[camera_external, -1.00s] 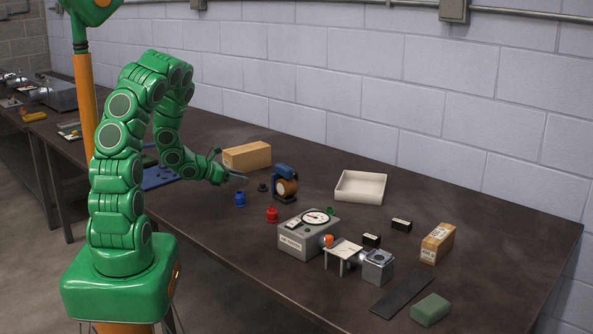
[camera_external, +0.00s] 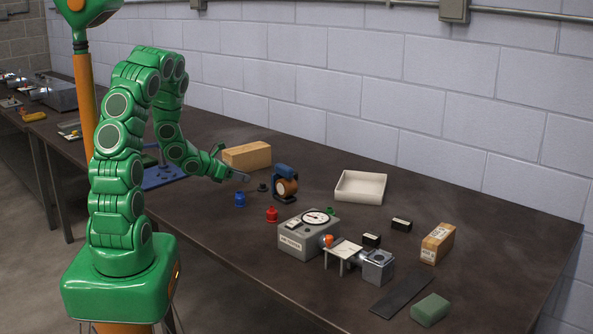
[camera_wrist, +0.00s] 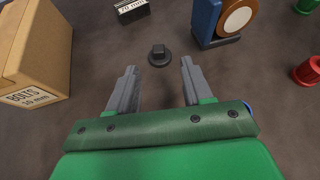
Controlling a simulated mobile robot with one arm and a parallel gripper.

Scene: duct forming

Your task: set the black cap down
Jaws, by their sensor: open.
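The black cap (camera_wrist: 159,56) stands upright on the dark table, its wide flange down and its knob up. In the wrist view it lies just beyond the fingertips, centred between them and touching neither. In the external view the black cap (camera_external: 262,187) is small, right of my fingertips. My gripper (camera_wrist: 159,72) is open and empty, with a wide gap between its two grey fingers. In the external view my gripper (camera_external: 243,177) is low over the table; its exact height is hard to tell.
A cardboard bolts box (camera_wrist: 38,50) stands left of my gripper, and a blue tape dispenser (camera_wrist: 207,18) stands beyond right. A blue cap (camera_external: 240,200) sits close to my gripper. A white tray (camera_external: 360,201) is farther off.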

